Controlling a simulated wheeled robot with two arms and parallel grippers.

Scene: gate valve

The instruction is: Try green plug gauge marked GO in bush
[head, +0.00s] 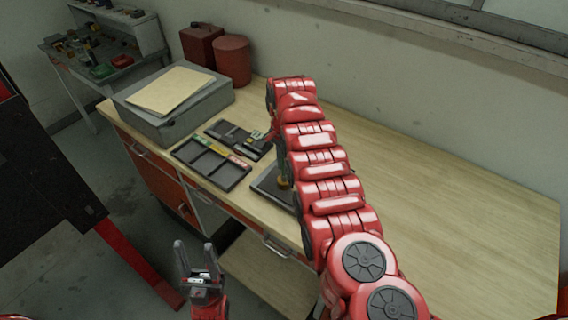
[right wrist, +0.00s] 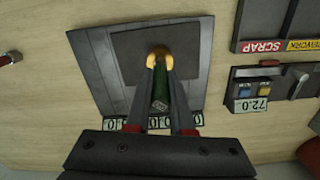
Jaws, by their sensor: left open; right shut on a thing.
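The brass bush (right wrist: 150,62) stands on a dark plate (right wrist: 95,75) in the right wrist view. In the head view my arm hides most of this. My left gripper (head: 197,262) is open and empty, in front of the bench.
A tray with coloured labels (head: 212,165), one reading SCRAP (right wrist: 262,46), lies left of the plate. A dark rack (head: 232,138) with a 72.0 tag (right wrist: 252,104) is behind it. A grey box (head: 172,118) with a folder stands at the left end. The bench's right side is clear.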

